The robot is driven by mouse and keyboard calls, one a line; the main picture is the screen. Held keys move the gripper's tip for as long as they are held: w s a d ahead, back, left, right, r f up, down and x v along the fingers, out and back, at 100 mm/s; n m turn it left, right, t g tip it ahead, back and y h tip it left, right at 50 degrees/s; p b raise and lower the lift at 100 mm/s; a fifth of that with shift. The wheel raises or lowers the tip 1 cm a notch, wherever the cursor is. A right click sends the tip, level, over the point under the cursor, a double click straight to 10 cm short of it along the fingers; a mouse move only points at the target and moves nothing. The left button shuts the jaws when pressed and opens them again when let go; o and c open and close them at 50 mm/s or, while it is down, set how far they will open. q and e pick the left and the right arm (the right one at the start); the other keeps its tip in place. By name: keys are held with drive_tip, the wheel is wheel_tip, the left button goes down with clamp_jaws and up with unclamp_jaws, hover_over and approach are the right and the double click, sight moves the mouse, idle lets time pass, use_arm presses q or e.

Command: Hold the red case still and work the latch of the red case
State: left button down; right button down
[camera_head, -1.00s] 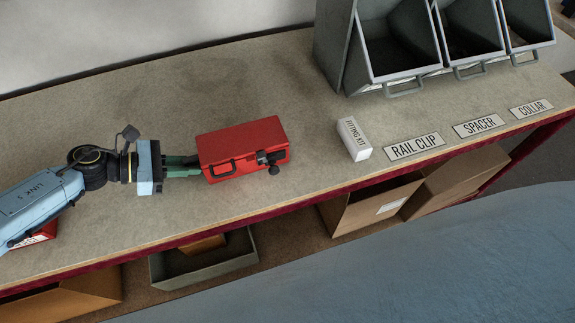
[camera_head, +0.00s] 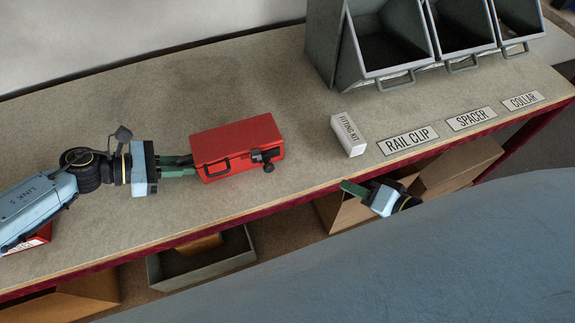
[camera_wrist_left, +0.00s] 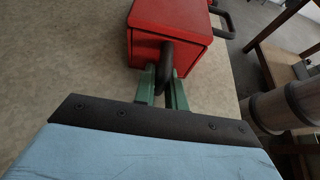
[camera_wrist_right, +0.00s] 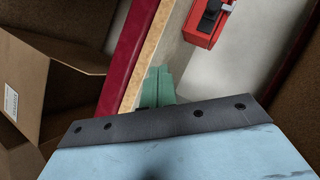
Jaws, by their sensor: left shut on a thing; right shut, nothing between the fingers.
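My left gripper (camera_head: 190,166) is at the case's left end. In the left wrist view its green fingers (camera_wrist_left: 163,88) are shut on a dark side handle (camera_wrist_left: 167,62) of the red case (camera_wrist_left: 168,28). My right gripper (camera_head: 347,187) is shut and empty, in front of the bench edge and right of the case. In the right wrist view the latch (camera_wrist_right: 211,14) shows beyond the closed fingers (camera_wrist_right: 157,88).
A white FITTING KIT box (camera_head: 348,136) stands right of the case, beside the RAIL CLIP label (camera_head: 408,140). Grey bins (camera_head: 390,40) stand at the back right. Open cardboard boxes (camera_head: 455,168) sit below the bench's red front edge. Bench space between case and kit is clear.

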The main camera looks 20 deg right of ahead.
drive_tip(key=a+r+y, duration=0.2)
drive_tip(key=a+r, duration=0.1)
drive_tip(key=r, duration=0.4)
drive_tip(key=shift+s+r+t, duration=0.25)
drive_tip(key=shift+s+t, duration=0.15)
drive_tip(key=shift+w+a, duration=0.1)
approach(268, 161)
drive_tip(key=w, duration=0.1)
drive_tip(key=w+d, duration=0.1)
drive_tip(key=w, duration=0.1)
drive_tip(key=shift+w+d+r, duration=0.15)
drive_tip(key=shift+w+d, duration=0.1)
drive_tip(key=shift+w, duration=0.05)
drive_tip(key=shift+w+a+f, duration=0.1)
drive_tip(key=shift+a+f, duration=0.2)
drive_tip(key=shift+a, duration=0.25)
drive_tip(key=shift+w+a+f, duration=0.1)
drive_tip(key=shift+a+f, duration=0.25)
drive_tip(key=shift+a, duration=0.25)
drive_tip(key=shift+w+a+f, duration=0.1)
drive_tip(key=shift+a+f, duration=0.25)
drive_tip(key=shift+a, duration=0.3)
